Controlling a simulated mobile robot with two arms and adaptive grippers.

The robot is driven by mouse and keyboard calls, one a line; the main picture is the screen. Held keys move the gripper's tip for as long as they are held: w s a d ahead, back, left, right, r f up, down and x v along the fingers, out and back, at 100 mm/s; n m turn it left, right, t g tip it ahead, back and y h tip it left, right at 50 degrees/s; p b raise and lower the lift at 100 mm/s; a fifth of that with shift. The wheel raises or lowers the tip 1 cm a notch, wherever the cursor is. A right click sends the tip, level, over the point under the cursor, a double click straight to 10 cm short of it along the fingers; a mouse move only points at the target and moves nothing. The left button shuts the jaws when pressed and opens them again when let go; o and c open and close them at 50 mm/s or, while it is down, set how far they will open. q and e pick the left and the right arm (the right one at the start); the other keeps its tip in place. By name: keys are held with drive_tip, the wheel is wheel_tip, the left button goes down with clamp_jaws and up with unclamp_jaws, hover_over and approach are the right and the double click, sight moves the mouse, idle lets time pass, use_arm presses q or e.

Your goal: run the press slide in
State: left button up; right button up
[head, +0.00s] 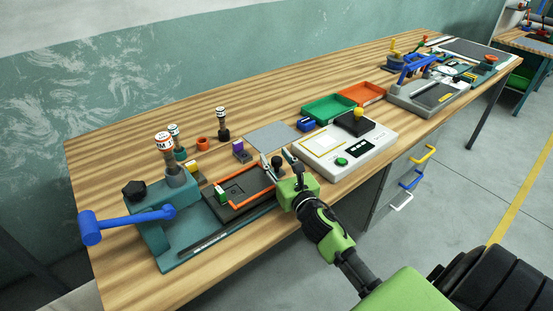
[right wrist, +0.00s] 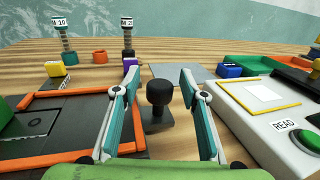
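The teal press (head: 150,204) stands at the near left of the bench, with a blue lever (head: 130,221). Its dark slide (head: 250,180) with an orange border extends to the right of the press head; the border also shows in the right wrist view (right wrist: 60,98). A green block (head: 221,195) sits at the slide's left part. The slide's black knob (head: 278,161) stands upright at its right end. My right gripper (head: 277,156) is open, with its fingers on either side of the knob (right wrist: 160,91). Gaps show between fingers and knob. My left gripper is out of view.
A white device with a green button (head: 341,161) and READ label stands close to the right of my right gripper. A purple-topped block (head: 238,147), grey plate (head: 272,136) and labelled cylinders (head: 222,118) lie behind. Green (head: 328,107) and orange trays stand farther back.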

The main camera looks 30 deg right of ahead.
sight(241, 188)
clamp_jaws()
drive_tip(key=a, duration=0.8)
drive_tip(key=s+a, duration=0.1)
drive_tip(key=a, duration=0.3)
drive_tip(key=shift+a+f, duration=0.1)
drive_tip(key=shift+a, duration=0.1)
drive_tip(key=shift+c, duration=0.7)
unclamp_jaws()
drive_tip(key=shift+o, duration=0.7)
drive_tip(key=shift+a, duration=0.15)
drive_tip(key=s, duration=0.4)
drive_tip(key=s+a, duration=0.1)
drive_tip(key=s, duration=0.3)
drive_tip(key=s+a, duration=0.1)
drive_tip(key=s, duration=0.3)
